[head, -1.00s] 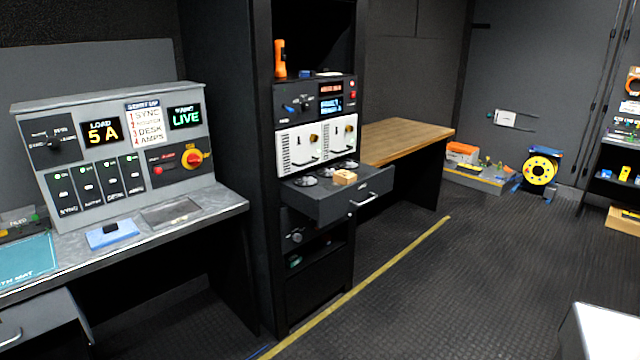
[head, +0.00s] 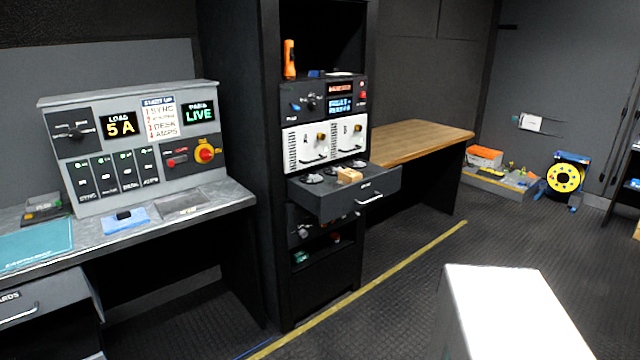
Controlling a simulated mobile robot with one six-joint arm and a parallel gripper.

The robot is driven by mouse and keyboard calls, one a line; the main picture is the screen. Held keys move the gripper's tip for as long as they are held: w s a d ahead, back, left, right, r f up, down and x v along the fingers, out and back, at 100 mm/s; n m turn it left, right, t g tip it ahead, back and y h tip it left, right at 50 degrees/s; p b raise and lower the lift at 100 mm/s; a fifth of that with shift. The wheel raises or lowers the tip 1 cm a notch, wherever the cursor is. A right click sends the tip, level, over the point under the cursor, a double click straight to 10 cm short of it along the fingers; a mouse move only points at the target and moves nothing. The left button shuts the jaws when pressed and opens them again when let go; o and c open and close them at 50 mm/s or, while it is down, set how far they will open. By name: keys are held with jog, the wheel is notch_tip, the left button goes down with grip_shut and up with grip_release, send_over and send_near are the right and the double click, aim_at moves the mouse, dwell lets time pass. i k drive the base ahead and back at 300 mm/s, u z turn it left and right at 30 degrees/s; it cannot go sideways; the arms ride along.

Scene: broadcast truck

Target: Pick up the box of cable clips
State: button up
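A small tan box (head: 349,175) sits in the open drawer (head: 345,202) of the black equipment rack, near the middle. It looks like the box of cable clips, but no label can be read from here. My gripper is not in view.
A console (head: 140,145) and a grey desk (head: 215,197) stand left of the rack. A wooden worktop (head: 415,138) is to its right. A low tray (head: 497,180) and a yellow cable reel (head: 565,177) are at the back.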

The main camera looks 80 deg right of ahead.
aim_at(348, 175)
jog(key=z, duration=0.5)
jog(key=k, duration=0.15)
jog(key=u, duration=1.75)
jog(key=k, duration=2.15)
jog(key=z, duration=0.35)
